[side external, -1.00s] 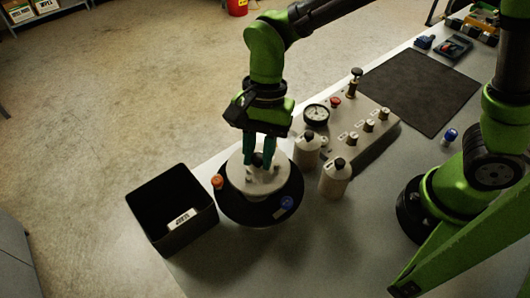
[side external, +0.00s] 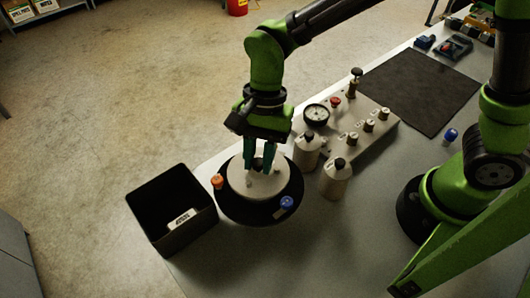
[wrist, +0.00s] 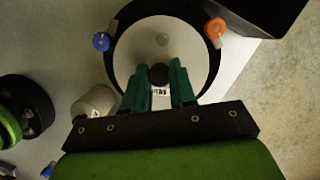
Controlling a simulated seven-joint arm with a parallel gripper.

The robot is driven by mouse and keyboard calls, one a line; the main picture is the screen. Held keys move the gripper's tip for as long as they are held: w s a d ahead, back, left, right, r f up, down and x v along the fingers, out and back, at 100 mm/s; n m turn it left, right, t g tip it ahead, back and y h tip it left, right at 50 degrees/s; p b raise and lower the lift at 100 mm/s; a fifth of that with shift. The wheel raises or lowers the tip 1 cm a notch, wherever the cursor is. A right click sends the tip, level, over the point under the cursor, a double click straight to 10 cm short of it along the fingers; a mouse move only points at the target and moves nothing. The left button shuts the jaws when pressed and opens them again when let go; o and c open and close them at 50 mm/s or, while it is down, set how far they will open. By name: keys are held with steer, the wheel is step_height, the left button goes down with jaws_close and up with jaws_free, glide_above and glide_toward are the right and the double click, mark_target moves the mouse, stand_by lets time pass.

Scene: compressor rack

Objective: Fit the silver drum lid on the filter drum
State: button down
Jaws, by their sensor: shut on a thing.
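The silver drum lid (side external: 240,185) is a pale round disc with small raised studs. It lies over the filter drum (side external: 228,211), whose wide black rim shows around it. In the wrist view the lid (wrist: 185,45) looks roughly centred inside the dark drum rim (wrist: 118,72). My gripper (side external: 260,165) points down over the lid, shut on its middle part. In the wrist view the green fingers (wrist: 164,88) stand either side of a dark round knob. I cannot tell whether the lid is fully seated. An orange knob (side external: 217,181) and a blue knob (side external: 287,203) sit at the drum's rim.
A black open bin (side external: 165,220) with a label stands left of the drum. Two pale bottles (side external: 336,181) stand close on its right. Behind them is a valve panel (side external: 375,143) with a gauge (side external: 316,115). A dark mat (side external: 420,90) lies at the back.

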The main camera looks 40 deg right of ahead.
steer(key=shift+f, duration=0.1)
steer(key=shift+f, duration=1.2)
steer(key=shift+f, duration=0.35)
steer(key=shift+c, duration=2.3)
jaws_free()
steer(key=shift+r, duration=3.5)
